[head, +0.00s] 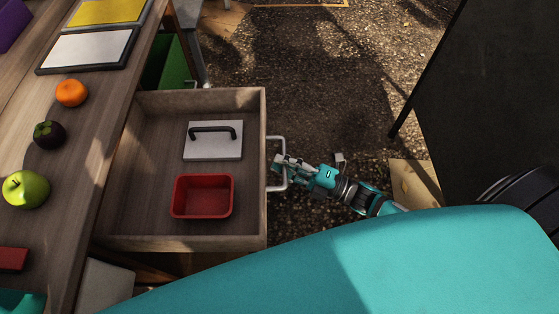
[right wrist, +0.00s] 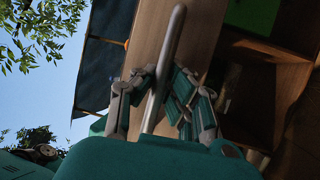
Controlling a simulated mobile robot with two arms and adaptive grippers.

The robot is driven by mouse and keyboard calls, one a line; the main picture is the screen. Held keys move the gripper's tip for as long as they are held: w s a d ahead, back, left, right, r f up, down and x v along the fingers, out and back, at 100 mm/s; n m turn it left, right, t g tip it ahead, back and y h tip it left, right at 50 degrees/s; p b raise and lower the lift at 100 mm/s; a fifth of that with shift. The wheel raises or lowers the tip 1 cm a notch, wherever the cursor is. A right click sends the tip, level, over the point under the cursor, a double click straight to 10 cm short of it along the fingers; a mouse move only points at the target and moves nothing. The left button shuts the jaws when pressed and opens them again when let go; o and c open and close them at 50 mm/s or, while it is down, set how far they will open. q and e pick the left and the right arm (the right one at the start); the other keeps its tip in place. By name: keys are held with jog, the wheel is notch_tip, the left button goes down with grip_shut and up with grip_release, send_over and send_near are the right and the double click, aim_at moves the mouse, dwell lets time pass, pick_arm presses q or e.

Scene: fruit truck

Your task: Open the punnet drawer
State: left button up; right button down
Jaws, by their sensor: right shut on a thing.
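The punnet drawer (head: 140,175) is pulled far out from under the wooden counter in the head view. A red punnet (head: 203,215) and a light grey plate with a black handle (head: 213,153) lie inside it. The drawer's pale bar handle (head: 284,146) is on its right-hand front. My right gripper (head: 281,162) is shut on this handle, outside the drawer. In the right wrist view the handle (right wrist: 172,50) runs between the fingers of the right gripper (right wrist: 160,85). My left gripper is not visible.
A dark panel (head: 480,90) stands at the right. Gravel ground (head: 320,70) lies open beyond the drawer.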

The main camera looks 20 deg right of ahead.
jog(key=c, duration=1.3)
grip_release()
jog(key=shift+c, duration=0.2)
jog(key=v, duration=1.2)
jog(key=shift+w, duration=0.1)
